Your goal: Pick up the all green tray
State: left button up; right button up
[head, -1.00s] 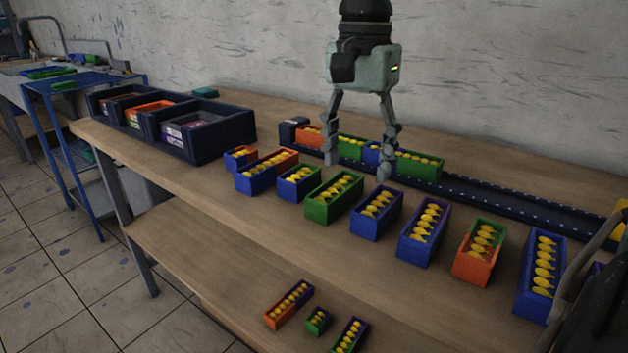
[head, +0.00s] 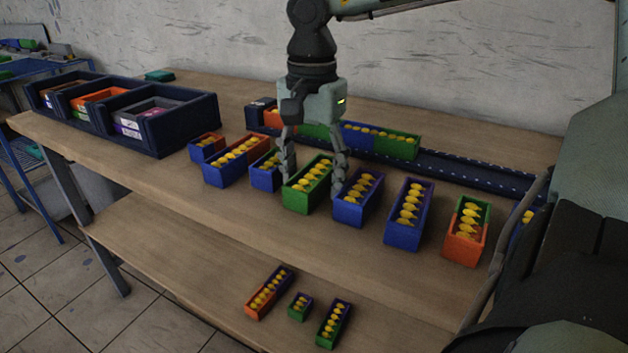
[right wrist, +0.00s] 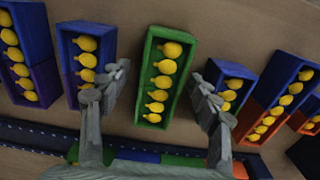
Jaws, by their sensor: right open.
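The all green tray (head: 307,187) holds a row of yellow balloon-like pieces and stands on the tabletop in the middle of the row of trays. In the right wrist view the green tray (right wrist: 144,88) lies between the spread fingers. My right gripper (head: 312,190) is open and points down, with one finger at each long side of the green tray. I cannot tell whether the fingers touch it. Nothing is held. My left gripper is not in view.
A blue tray (head: 357,198) stands close on the right and a small blue tray (head: 265,173) close on the left. A dark rail (head: 470,175) with more trays runs behind. Dark bins (head: 168,138) stand at the left, and several trays lie on the lower shelf (head: 200,265).

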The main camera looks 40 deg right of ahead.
jog(key=shift+c, duration=0.5)
jog(key=c, duration=1.2)
jog(key=shift+r, duration=0.1)
notch_tip(320, 180, up, 22)
jog(key=p, duration=0.1)
pick_arm(q)
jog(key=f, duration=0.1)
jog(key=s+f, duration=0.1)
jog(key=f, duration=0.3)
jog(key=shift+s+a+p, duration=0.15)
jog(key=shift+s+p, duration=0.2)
jog(key=shift+p, duration=0.05)
pick_arm(e)
notch_tip(320, 180, up, 6)
send_over(312, 175)
